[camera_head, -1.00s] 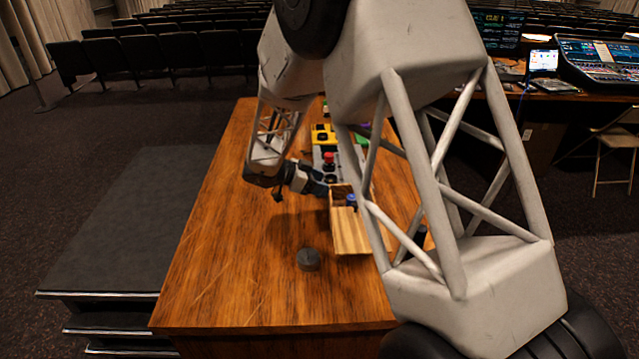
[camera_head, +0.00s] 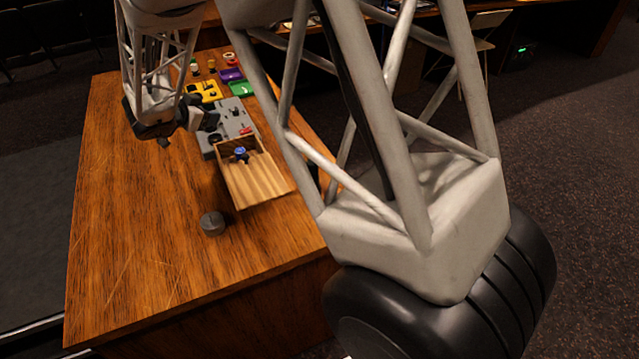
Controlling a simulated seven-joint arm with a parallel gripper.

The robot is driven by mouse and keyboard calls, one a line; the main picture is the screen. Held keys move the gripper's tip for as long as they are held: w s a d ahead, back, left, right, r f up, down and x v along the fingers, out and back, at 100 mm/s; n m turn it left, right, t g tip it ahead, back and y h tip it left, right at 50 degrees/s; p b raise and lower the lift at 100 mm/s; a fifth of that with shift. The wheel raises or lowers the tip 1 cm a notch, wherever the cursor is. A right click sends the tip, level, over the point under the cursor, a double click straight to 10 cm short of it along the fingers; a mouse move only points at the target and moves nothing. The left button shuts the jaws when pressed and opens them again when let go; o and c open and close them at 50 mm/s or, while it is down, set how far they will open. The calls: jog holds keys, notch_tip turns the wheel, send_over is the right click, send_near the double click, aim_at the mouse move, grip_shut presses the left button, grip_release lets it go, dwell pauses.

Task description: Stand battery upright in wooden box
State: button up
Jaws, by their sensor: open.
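The open wooden box (camera_head: 262,190) sits on the wooden table, with slats or grooves along its floor. A small dark item with a blue top (camera_head: 241,153) is inside it, near its far end, and looks roughly upright. It may be the battery, but it is too small to be sure. My gripper (camera_head: 211,121) is open, with nothing visible between its fingers. It is beyond the box's far left corner, over or beside the grey tray, apart from the blue-topped item. The fingertips are small and dark, so their exact height is unclear.
The grey tray (camera_head: 236,119) behind the box holds dark parts and a red piece (camera_head: 246,131). Yellow (camera_head: 207,90), purple (camera_head: 231,75) and green (camera_head: 241,89) trays lie farther back. A dark round weight (camera_head: 212,223) stands left of the box. The table's left side is clear.

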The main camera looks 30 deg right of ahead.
notch_tip(320, 180, up, 10)
jog(key=s+d+n+t+y, duration=0.1)
jog(key=s+n+t+y, duration=0.25)
jog(key=y, duration=0.25)
jog(key=s+r+n+y, duration=0.4)
jog(key=s+n+y, duration=0.1)
jog(key=s, duration=0.4)
jog(key=s+d+f+n+g, duration=0.1)
jog(key=s+d+g, duration=0.2)
jog(key=s, duration=0.8)
jog(key=s+d+f+n+g+h, duration=0.1)
jog(key=s+d, duration=0.3)
jog(key=s, duration=0.7)
jog(key=s+d+f+n+g+h, duration=0.1)
jog(key=s+d+f+n+g, duration=0.1)
jog(key=s, duration=1)
jog(key=d+n+g, duration=0.1)
jog(key=g, duration=0.1)
jog(key=shift+d+g, duration=0.3)
jog(key=shift+g, duration=0.05)
jog(key=shift+f, duration=0.1)
